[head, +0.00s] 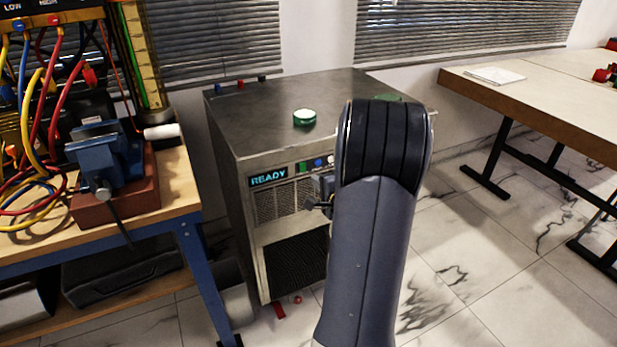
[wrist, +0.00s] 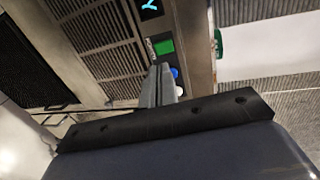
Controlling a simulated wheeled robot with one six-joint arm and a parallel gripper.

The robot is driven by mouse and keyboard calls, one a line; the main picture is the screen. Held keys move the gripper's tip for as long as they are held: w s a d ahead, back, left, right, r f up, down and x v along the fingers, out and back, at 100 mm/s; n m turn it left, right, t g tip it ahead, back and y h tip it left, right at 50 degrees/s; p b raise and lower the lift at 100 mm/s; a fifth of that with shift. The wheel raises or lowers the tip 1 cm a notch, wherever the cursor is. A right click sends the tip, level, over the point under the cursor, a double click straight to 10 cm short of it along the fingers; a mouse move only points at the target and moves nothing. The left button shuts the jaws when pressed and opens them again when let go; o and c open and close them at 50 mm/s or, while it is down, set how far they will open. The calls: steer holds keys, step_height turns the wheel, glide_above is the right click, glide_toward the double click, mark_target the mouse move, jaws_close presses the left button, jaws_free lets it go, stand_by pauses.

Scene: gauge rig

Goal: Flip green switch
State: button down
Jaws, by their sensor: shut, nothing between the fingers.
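The green switch (head: 301,167) is a small square on the front panel of a grey metal cabinet (head: 240,140), right of a lit display (head: 268,176) reading READY. The switch also shows in the wrist view (wrist: 164,47), just beyond the fingertips. My gripper (head: 318,204) is in front of the cabinet, below the switch row, partly hidden by my arm. In the wrist view my gripper (wrist: 161,68) is shut and empty, its tips near the green switch. I cannot tell whether they touch it.
A blue switch (head: 317,163) and a white one (head: 331,160) sit right of the green one. A workbench with a blue vise (head: 105,155) stands left, a table (head: 540,100) right. Floor is open at right.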

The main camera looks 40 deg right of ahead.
mark_target(304, 170)
steer(key=b+x, duration=0.1)
steer(key=x, duration=0.5)
steer(key=shift+w+d, duration=0.1)
steer(key=shift+w, duration=0.05)
